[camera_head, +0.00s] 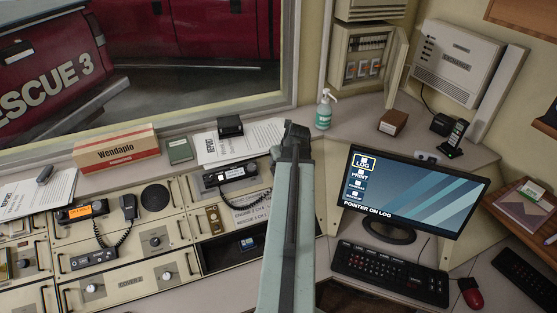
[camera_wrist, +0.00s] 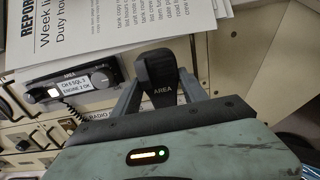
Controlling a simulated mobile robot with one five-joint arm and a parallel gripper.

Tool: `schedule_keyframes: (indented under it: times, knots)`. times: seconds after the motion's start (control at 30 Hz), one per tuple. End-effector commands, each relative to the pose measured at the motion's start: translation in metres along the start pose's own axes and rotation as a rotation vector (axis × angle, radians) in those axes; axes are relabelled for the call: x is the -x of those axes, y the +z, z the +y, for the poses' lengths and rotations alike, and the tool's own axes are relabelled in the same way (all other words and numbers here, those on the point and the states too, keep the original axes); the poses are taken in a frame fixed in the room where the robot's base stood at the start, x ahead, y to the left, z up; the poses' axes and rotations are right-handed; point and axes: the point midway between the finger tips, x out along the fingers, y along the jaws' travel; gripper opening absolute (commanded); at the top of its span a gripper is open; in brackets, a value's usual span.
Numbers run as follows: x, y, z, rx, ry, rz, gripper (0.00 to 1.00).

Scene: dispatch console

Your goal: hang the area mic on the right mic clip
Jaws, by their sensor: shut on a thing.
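The area mic (camera_wrist: 157,75), black and marked AREA, is held between the two fingers of my gripper (camera_wrist: 158,92) in the wrist view. In the head view my own arm hides the mic and fingertips. The area radio (camera_head: 229,174) sits on the console left of my arm, and its coiled cord (camera_head: 256,197) runs toward my arm. The radio also shows at left in the wrist view (camera_wrist: 88,72). A small tan plate (camera_head: 214,219) on the panel below the radio may be the right mic clip, but I cannot tell for sure. It looks bare.
Another mic (camera_head: 129,205) hangs on the panel at left beside an orange-lit radio (camera_head: 82,211). Papers (camera_head: 240,142) and a black box (camera_head: 230,126) lie behind the area radio.

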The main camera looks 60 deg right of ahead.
Motion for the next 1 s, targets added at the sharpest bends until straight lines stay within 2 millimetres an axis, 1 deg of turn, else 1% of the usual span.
schedule_keyframes:
  times: [0.03, 0.3, 0.4, 0.53, 0.77, 0.8, 0.87, 1.0]
  knots:
    - [-0.01, -0.002, 0.0, 0.001, 0.0, 0.0, 0.03]
    - [-0.046, -0.004, 0.001, 0.002, 0.001, 0.0, 0.03]
    - [-0.056, -0.005, 0.002, 0.003, 0.002, 0.0, 0.03]
    - [-0.059, -0.008, 0.002, 0.003, 0.002, 0.001, 0.03]
    - [-0.058, -0.007, 0.002, 0.004, 0.002, 0.001, 0.03]
    - [-0.058, -0.007, 0.002, 0.004, 0.002, 0.001, 0.59]
    - [-0.058, -0.007, 0.003, 0.004, 0.002, 0.001, 0.76]
    - [-0.058, -0.007, 0.003, 0.004, 0.002, 0.001, 0.76]
